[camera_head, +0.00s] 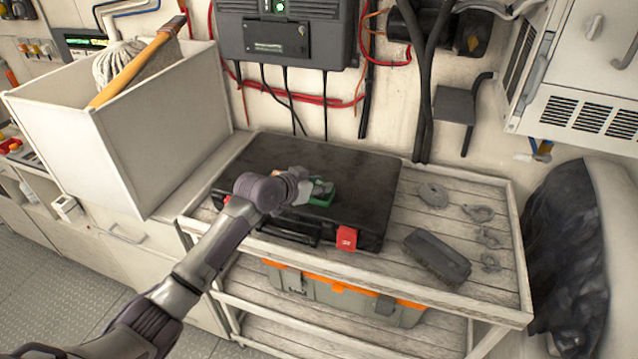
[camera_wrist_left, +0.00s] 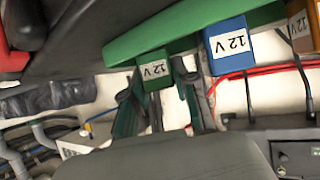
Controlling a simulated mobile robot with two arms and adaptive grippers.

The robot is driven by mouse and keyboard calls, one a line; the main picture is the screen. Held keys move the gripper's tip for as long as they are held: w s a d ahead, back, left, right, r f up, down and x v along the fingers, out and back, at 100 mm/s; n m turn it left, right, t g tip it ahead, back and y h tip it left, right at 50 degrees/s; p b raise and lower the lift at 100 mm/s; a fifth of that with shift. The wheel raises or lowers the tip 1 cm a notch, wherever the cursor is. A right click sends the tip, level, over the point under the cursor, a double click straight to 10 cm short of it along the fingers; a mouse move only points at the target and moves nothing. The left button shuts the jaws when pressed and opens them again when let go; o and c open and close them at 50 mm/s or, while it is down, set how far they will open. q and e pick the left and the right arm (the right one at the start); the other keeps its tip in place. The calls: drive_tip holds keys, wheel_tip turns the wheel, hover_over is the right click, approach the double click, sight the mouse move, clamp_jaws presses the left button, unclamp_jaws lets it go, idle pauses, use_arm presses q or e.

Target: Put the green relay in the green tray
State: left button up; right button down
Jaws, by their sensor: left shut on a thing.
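A green tray (camera_head: 322,199) sits on top of a large black case (camera_head: 362,180). In the left wrist view, which is upside down, the tray's side is a long green band (camera_wrist_left: 190,35). My left gripper (camera_head: 312,190) is at the tray, its hand hiding part of it. In the wrist view its dark fingers (camera_wrist_left: 160,88) are shut on the green relay (camera_wrist_left: 155,70), a small block marked 12 V. The relay appears right against the tray; I cannot tell whether it rests inside. My right gripper is not in view.
A blue relay (camera_wrist_left: 230,45) and an orange relay (camera_wrist_left: 302,25) stand beside the green one. The case lies on a wooden shelf (camera_head: 400,215) with a dark oblong item (camera_head: 437,257) and several metal fittings at right. A tall white bin (camera_head: 130,125) stands left.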

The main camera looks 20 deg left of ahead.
use_arm(q)
drive_tip(key=shift+f, duration=0.1)
drive_tip(key=o, duration=0.7)
drive_tip(key=shift+r, duration=0.2)
drive_tip(key=shift+b+v, duration=1)
drive_tip(key=shift+v, duration=5)
drive_tip(key=shift+f, duration=0.15)
